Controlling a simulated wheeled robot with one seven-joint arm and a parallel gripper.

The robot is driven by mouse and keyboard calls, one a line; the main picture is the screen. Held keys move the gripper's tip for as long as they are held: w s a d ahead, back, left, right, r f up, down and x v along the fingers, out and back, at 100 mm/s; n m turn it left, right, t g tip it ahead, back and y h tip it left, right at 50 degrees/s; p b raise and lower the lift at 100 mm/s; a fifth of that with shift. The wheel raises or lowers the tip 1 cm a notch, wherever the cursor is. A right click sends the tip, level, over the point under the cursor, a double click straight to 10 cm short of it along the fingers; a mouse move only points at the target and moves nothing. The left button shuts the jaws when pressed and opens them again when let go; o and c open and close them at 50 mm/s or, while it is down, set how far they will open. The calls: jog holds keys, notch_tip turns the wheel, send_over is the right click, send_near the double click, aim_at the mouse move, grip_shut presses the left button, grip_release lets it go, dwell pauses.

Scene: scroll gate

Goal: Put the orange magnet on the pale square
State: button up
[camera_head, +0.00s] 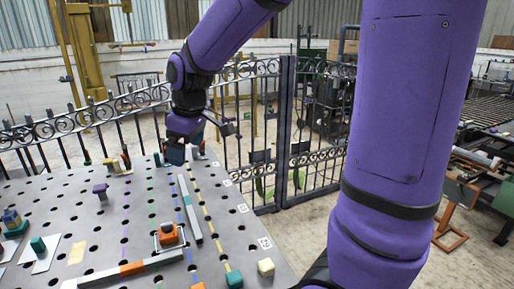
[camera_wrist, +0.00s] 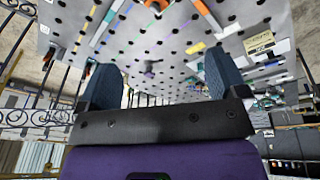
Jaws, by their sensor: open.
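The orange magnet (camera_head: 168,233) sits in a small grey holder on the perforated metal table, near the front middle. The pale square (camera_head: 77,252) lies flat on the table to its left, a yellowish patch with nothing on it. My gripper (camera_head: 185,155) is over the far edge of the table, well away from both. In the wrist view my gripper (camera_wrist: 160,85) shows two blue fingers spread wide with nothing between them. An orange piece (camera_wrist: 158,5) shows at the top edge there, partly cut off.
A grey bar with a teal section (camera_head: 190,208) lies right of the magnet; a pale bar with an orange section (camera_head: 125,268) lies in front. A purple piece (camera_head: 100,190) stands on the left. Small teal (camera_head: 234,279) and cream (camera_head: 266,267) blocks sit front right. A metal fence (camera_head: 130,110) stands behind.

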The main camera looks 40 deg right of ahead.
jog(key=s+d+r+m+t, duration=0.1)
jog(key=s+r+m, duration=0.2)
jog(key=s, duration=0.8)
jog(key=s+d+r+m+t, duration=0.1)
jog(key=s+r+m, duration=0.2)
jog(key=s, duration=0.7)
jog(key=shift+s+d+m+t+h, duration=0.3)
jog(key=shift+s+m, duration=0.05)
jog(key=shift+m, duration=0.25)
jog(key=shift+c, duration=0.2)
